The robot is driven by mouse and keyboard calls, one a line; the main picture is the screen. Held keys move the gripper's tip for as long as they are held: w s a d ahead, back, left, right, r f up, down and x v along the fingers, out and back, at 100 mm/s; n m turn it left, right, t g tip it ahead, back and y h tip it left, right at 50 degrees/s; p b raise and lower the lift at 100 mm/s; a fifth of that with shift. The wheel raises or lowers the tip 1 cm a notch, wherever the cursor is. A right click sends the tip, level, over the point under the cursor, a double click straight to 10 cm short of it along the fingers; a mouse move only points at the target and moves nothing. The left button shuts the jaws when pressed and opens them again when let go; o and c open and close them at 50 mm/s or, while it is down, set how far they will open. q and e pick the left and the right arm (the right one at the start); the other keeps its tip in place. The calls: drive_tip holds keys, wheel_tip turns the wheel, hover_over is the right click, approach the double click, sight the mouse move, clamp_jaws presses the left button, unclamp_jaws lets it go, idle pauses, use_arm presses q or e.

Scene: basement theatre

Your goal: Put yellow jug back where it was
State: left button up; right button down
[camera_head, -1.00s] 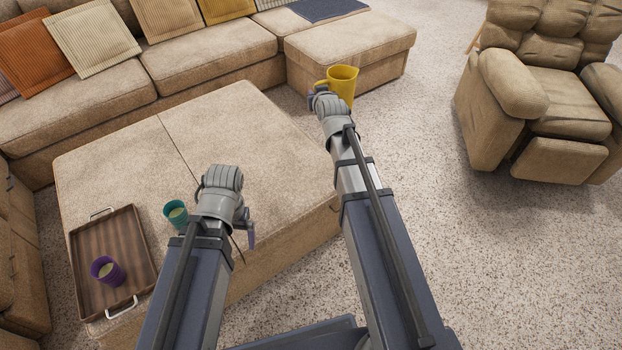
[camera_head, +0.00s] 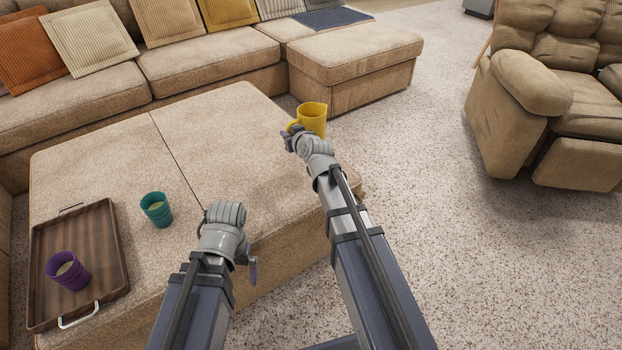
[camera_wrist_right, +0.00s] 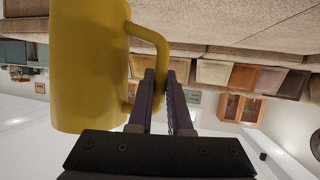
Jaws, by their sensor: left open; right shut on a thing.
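The yellow jug (camera_head: 313,117) is in the head view beyond the far right part of the ottoman. My right gripper (camera_head: 291,132) is shut on its handle. In the right wrist view the jug (camera_wrist_right: 88,65) fills the upper left, and the fingers of the right gripper (camera_wrist_right: 164,95) are closed on the handle. The jug looks upright in the head view; whether it touches the ottoman I cannot tell. My left gripper (camera_head: 248,268) is over the front edge of the ottoman, open, with its fingers mostly hidden behind the wrist.
The beige ottoman (camera_head: 215,130) has clear room in its middle. A teal cup (camera_head: 157,210) stands on it. A wooden tray (camera_head: 105,240) at the left holds a purple cup (camera_head: 67,272). A sofa (camera_head: 210,60) stands behind and a recliner (camera_head: 535,110) at the right.

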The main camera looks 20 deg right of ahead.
drive_tip(key=shift+a+f, duration=0.15)
drive_tip(key=shift+f, duration=0.1)
wheel_tip(320, 180, down, 10)
drive_tip(key=b, duration=1)
drive_tip(key=shift+f, duration=0.15)
drive_tip(key=c, duration=0.8)
unclamp_jaws()
drive_tip(key=shift+c, duration=0.2)
